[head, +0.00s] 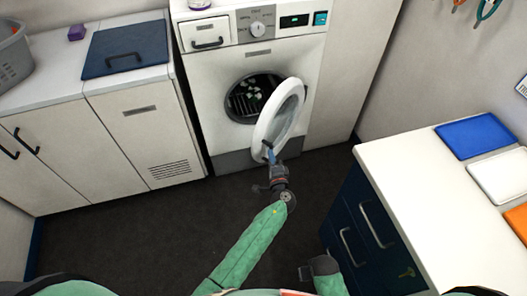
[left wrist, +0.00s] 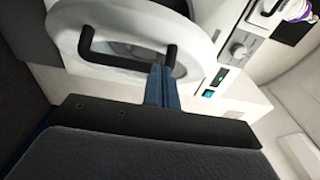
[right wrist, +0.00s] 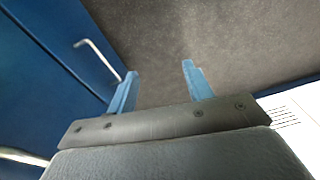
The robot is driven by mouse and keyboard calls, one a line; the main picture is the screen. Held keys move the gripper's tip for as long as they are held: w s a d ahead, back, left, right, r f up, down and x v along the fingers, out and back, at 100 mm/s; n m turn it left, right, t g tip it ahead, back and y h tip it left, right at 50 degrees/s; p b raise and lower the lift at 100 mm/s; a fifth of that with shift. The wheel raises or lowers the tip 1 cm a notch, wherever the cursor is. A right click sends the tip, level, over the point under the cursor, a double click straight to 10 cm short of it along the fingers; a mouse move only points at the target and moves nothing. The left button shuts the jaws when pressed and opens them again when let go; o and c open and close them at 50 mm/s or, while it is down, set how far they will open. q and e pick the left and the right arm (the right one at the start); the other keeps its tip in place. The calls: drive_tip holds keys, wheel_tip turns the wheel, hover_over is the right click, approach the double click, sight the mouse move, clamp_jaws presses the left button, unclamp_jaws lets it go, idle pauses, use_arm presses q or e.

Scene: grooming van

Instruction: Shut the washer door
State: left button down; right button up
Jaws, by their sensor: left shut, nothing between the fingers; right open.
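The white front-loading washer (head: 195,75) stands at the back. Its round door (head: 285,115) is swung open to the right, leaving the dark drum opening (head: 245,98) visible. My left gripper (head: 269,152) is at the door's lower edge. In the left wrist view, its blue fingers (left wrist: 164,72) are shut together with nothing between them. Their tips are close to the right end of the door's dark handle (left wrist: 130,61); I cannot tell whether they touch it. My right gripper (right wrist: 158,75) is open and empty, away from the washer.
A white-topped counter with dark blue drawers (head: 372,222) stands at the right, with blue (head: 478,136), white and orange trays on it. White cabinets (head: 138,130) stand left of the washer. The dark floor (head: 130,225) in front is clear.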

sight(261, 145)
use_arm(q)
drive_tip(key=a, duration=0.1)
drive_tip(key=w+a+p, duration=0.1)
drive_tip(key=a, duration=0.1)
drive_tip(key=shift+w+a+p, duration=0.1)
drive_tip(key=shift+w+p, duration=0.25)
use_arm(e)
wheel_tip(261, 145, down, 7)
drive_tip(key=s+d, duration=0.1)
drive_tip(key=s, duration=0.1)
drive_tip(key=shift+d, duration=0.15)
use_arm(q)
drive_tip(key=shift+a, duration=0.1)
